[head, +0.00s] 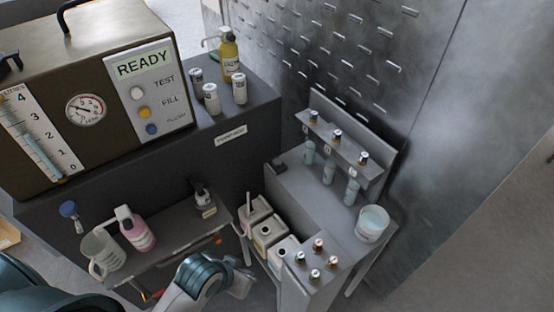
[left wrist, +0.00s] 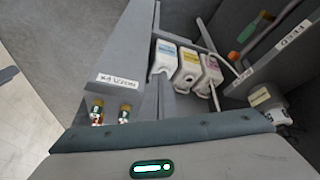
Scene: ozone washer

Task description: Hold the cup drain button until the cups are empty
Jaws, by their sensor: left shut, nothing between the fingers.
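The pale blue cylinders under the rack, seemingly the cups, include a left one (head: 309,152), a middle one (head: 329,173) and a right one (head: 351,192). I cannot make out their liquid level. Several metal-topped buttons (head: 318,245) stand on the front stand; two show in the left wrist view (left wrist: 97,111). I cannot tell which one is the cup drain button. My left gripper (head: 240,285) is at the bottom of the head view, left of the front stand. It is shut and empty, touching no button that I can see. Its fingertips are not clear. My right gripper is not in view.
A pale blue bucket (head: 372,224) stands on the grey bench. White jugs (head: 268,235) stand beside the front stand and show in the left wrist view (left wrist: 188,68). A low shelf (head: 180,240) holds a pink bottle (head: 137,232) and a jug (head: 99,254). A machine (head: 60,65) reads READY.

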